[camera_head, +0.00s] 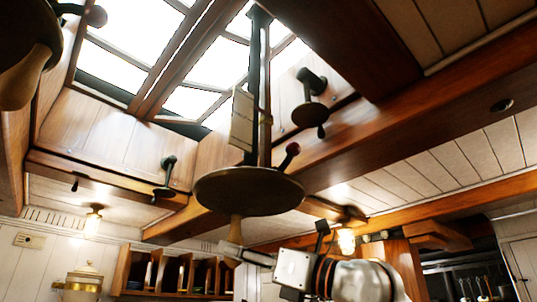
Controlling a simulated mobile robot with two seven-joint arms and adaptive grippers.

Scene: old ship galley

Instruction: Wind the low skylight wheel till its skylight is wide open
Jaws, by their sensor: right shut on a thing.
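The low skylight wheel (249,192) is a dark round disc, seen from below, at the bottom of a long dark shaft (264,85) hanging from the skylight frame. A pale wooden handle (236,229) points down from its near left rim. My right gripper (236,250) reaches in from the lower right and is shut on the lower end of this handle; the fingers are small and partly hidden. The skylight (205,75) shows bright panes between wooden bars. A dark strip runs along its lower edge; how far it is open I cannot tell. My left gripper is out of view.
Other cranks show: one at right (310,113), one at left (166,180), and a large near disc (27,40) at upper left. Lamps and beams surround them.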

